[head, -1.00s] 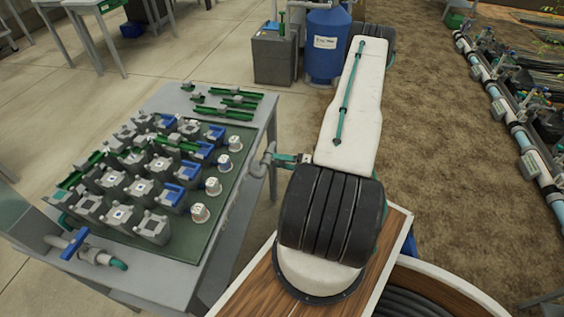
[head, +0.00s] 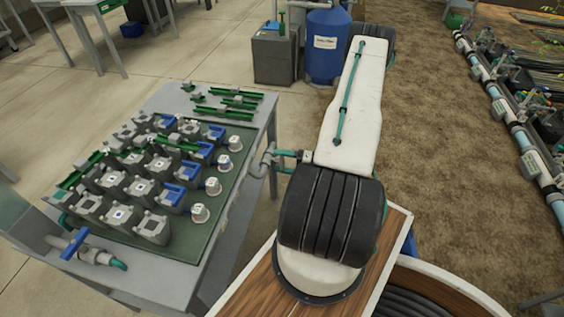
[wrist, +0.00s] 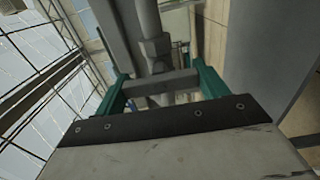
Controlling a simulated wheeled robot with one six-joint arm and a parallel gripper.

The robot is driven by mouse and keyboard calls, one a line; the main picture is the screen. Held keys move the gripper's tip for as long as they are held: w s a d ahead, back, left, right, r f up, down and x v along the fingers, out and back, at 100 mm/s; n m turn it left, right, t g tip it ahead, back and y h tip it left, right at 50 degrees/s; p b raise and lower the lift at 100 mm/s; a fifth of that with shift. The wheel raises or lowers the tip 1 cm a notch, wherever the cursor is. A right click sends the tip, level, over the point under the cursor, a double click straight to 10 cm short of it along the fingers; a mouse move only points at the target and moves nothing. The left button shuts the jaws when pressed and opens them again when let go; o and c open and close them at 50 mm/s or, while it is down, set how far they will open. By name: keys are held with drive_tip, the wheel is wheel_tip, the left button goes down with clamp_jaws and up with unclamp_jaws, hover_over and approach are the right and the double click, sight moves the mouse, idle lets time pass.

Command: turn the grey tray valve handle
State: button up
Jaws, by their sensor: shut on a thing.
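The grey tray valve handle (wrist: 160,84) is a short grey bar across the wrist view, lying between my gripper's two green fingers. My gripper (wrist: 158,82) is shut on it, one finger at each end. Behind the handle, a grey valve body and pipe run up the wrist view. In the head view, the grey valve pipe (head: 262,162) sticks out from the right edge of the table, and my gripper (head: 280,161) reaches it from the right. The handle is too small to make out clearly there.
The grey table (head: 175,275) carries a green tray (head: 95,232) with several grey and blue fittings and white-capped parts. A blue-handled valve (head: 75,243) is at the table's front left. A blue tank (head: 326,50) and a grey box (head: 275,57) stand behind. Open floor lies between.

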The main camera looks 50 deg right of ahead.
drive_tip(key=o, duration=1)
drive_tip(key=shift+s, duration=0.1)
drive_tip(key=v, duration=0.7)
drive_tip(key=shift+s+d, duration=0.1)
drive_tip(key=shift+s, duration=0.2)
